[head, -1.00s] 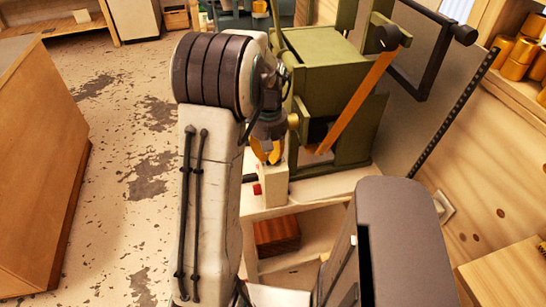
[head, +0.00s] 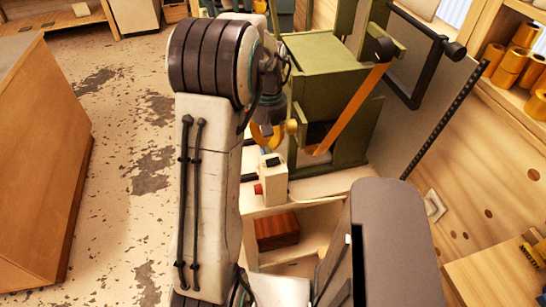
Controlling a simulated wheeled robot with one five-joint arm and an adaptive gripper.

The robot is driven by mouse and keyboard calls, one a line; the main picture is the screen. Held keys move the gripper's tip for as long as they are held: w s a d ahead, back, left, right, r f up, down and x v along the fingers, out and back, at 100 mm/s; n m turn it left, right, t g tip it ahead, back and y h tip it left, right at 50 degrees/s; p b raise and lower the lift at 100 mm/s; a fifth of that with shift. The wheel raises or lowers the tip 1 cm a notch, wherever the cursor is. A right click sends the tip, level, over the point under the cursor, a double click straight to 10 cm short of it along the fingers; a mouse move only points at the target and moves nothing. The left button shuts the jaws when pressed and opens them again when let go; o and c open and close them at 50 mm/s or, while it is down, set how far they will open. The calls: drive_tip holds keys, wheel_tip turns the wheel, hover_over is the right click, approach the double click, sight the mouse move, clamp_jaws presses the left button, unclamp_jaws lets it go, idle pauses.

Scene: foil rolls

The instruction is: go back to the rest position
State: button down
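My gripper (head: 266,134) hangs at the end of my arm, in front of the green machine (head: 318,75). Its orange fingers are partly hidden behind my own arm link and wrist, so I cannot tell how far apart they are. The fingers are above and behind a small cream control box (head: 272,180) with a red button on its left side and a dark switch on top.
A wooden cabinet (head: 40,160) stands at the left, with worn open floor (head: 125,120) beside it. Gold foil rolls (head: 515,60) sit on a shelf at the upper right. A reddish wood block (head: 277,230) lies in the shelf below the machine.

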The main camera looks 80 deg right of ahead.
idle(0.8)
drive_tip(key=shift+m, duration=1)
drive_tip(key=shift+m+y, duration=0.5)
drive_tip(key=shift+m, duration=0.2)
drive_tip(key=a+f, duration=0.2)
drive_tip(key=a, duration=0.1)
drive_tip(key=shift+w+a+f, duration=0.15)
drive_tip(key=shift+a+f, duration=0.15)
drive_tip(key=w+a+r+n+t, duration=0.1)
drive_tip(key=w+a+r+n, duration=0.3)
drive_tip(key=a, duration=0.8)
drive_tip(key=w+a+r+n+t, duration=0.2)
drive_tip(key=w+a+r+n, duration=0.2)
drive_tip(key=w+a+n, duration=0.3)
drive_tip(key=w+a+r+n+t+h, duration=0.1)
drive_tip(key=w+a+r+n, duration=0.3)
drive_tip(key=w+a, duration=0.5)
drive_tip(key=shift+w+a+n+t, duration=0.3)
drive_tip(key=shift+a+n, duration=0.7)
drive_tip(key=shift+a, duration=3.05)
